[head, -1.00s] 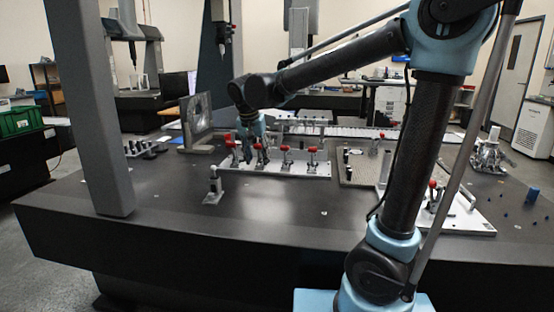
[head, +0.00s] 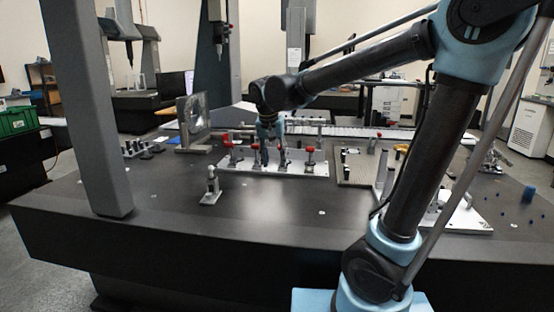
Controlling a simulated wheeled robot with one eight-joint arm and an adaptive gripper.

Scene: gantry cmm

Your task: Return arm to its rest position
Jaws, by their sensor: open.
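My arm reaches over the dark table (head: 270,228) from the right. My gripper (head: 270,160) hangs at its end, pointing down among the red-handled clamps of a pale fixture plate (head: 245,188). Its fingers are open and small in the picture. I see nothing held between them. A clamp on the left (head: 228,150) and one on the right (head: 310,155) stand clear of the gripper. The middle clamps are partly hidden behind the fingers, and I cannot tell whether they touch.
A grey upright column (head: 88,120) stands at the left. A small metal post (head: 211,188) stands in front of the plate. A perforated plate (head: 358,170) and another pale fixture (head: 462,218) lie to the right, partly behind my arm. The table's front middle is clear.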

